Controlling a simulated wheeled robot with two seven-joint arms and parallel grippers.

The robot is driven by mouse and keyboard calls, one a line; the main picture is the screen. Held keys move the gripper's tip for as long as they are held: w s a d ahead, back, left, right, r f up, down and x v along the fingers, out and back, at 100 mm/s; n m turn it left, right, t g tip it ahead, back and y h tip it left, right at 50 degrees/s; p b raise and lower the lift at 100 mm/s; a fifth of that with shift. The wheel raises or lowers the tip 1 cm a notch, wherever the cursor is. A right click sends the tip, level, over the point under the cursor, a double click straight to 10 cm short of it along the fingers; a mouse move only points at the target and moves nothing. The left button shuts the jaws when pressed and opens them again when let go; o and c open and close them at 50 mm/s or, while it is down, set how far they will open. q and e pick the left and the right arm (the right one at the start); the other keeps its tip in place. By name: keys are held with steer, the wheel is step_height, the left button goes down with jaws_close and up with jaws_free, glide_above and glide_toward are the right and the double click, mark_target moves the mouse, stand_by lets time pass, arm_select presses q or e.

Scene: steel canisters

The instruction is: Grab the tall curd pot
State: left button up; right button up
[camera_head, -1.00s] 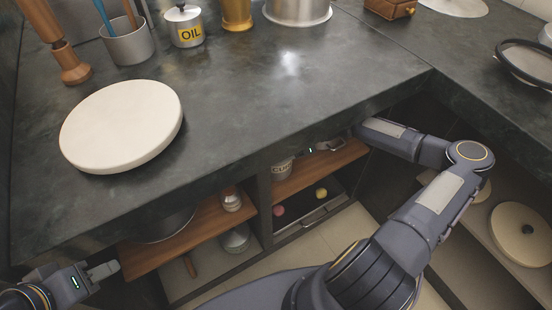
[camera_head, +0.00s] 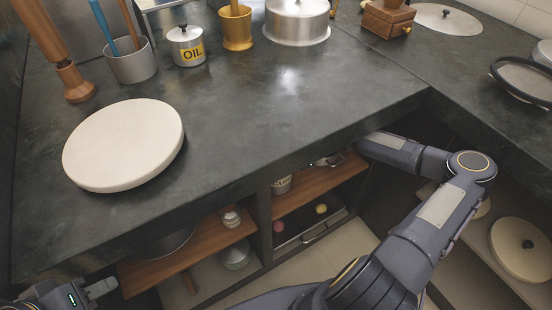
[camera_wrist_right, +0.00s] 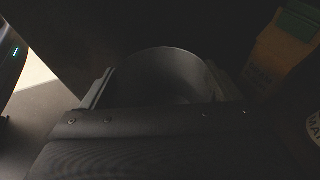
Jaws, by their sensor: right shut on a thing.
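The curd pot (camera_head: 282,184) is a light metal canister on the wooden shelf under the counter, its dark lettering partly cut off and its top hidden by the counter edge. My right gripper (camera_head: 314,163) reaches in under the counter from the right, beside the pot, mostly in shadow. In the right wrist view, a dark round body, which I take as the curd pot (camera_wrist_right: 165,75), sits between the fingers, and the gripper is shut on it. My left gripper (camera_head: 102,288) is at the lower left, away from the pot; its finger gap is not clear.
Another canister (camera_wrist_right: 313,128) with a partly seen label and a yellowish box (camera_wrist_right: 283,48) stand at the right in the wrist view. The counter edge overhangs the shelf (camera_head: 318,182) closely. A round white board (camera_head: 123,145) lies on the counter.

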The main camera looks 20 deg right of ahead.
steer(key=s+d+p, duration=0.2)
steer(key=s+d, duration=0.1)
steer(key=s, duration=0.5)
steer(key=s+d+p, duration=0.2)
steer(key=s, duration=0.7)
steer(key=shift+d, duration=0.4)
stand_by(1.2)
